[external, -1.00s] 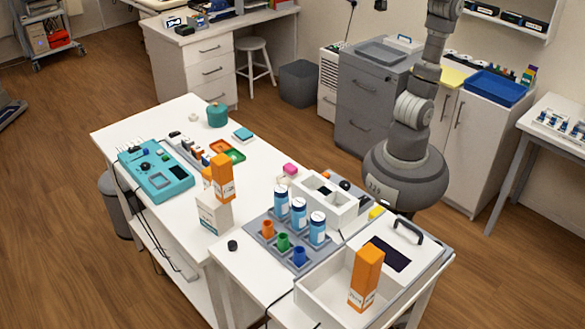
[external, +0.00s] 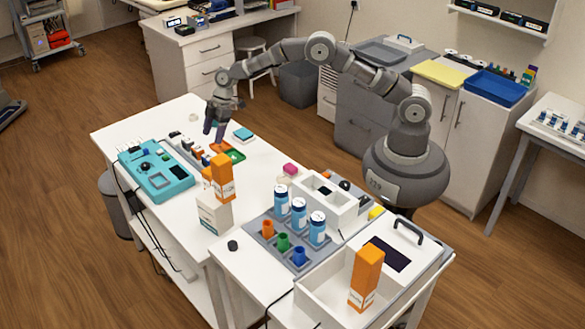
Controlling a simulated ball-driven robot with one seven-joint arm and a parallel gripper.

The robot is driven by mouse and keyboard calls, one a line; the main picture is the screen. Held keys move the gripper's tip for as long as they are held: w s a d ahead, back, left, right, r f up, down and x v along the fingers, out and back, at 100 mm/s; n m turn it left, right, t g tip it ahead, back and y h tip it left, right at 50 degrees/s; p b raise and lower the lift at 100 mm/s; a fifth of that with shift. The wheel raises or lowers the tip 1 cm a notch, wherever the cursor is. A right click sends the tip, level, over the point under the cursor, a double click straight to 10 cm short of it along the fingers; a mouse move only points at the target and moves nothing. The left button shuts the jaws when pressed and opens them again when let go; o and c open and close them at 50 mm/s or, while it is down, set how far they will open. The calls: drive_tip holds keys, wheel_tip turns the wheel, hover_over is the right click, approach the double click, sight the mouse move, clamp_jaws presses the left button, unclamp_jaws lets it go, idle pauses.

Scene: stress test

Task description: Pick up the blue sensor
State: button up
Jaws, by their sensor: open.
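No thing is clearly recognisable as the blue sensor at this size. Blue candidates in the external view are a small blue cup-like piece (external: 300,256) in the grey rack at the front, beside a green and an orange one, and a small flat teal-blue box (external: 243,134) on the far part of the white table. My gripper (external: 212,137) is open and points down over the far part of the table, left of the teal-blue box and near the orange-and-green tray (external: 238,155). Nothing shows between the fingers.
A teal instrument (external: 157,178) stands at the table's left edge. An orange box (external: 222,180) stands on a white carton (external: 214,214) mid-table. Several blue-labelled bottles (external: 299,214), a white open box (external: 325,196) and another orange box (external: 366,279) fill the front right.

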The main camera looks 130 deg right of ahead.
sight(210, 155)
drive_tip(key=f, duration=0.1)
drive_tip(key=f+b, duration=0.1)
drive_tip(key=f, duration=0.2)
drive_tip(key=shift+w+d+f+b, duration=0.1)
drive_tip(key=shift+w+f+b, duration=0.1)
drive_tip(key=shift+w+b, duration=0.15)
drive_tip(key=b+x, duration=0.1)
drive_tip(key=x, duration=0.3)
drive_tip(key=shift+f+b, duration=0.1)
drive_tip(key=shift+b, duration=0.3)
drive_tip(key=shift+s, duration=0.1)
drive_tip(key=shift+c, duration=0.2)
drive_tip(key=c, duration=0.8)
drive_tip(key=shift+c, duration=0.2)
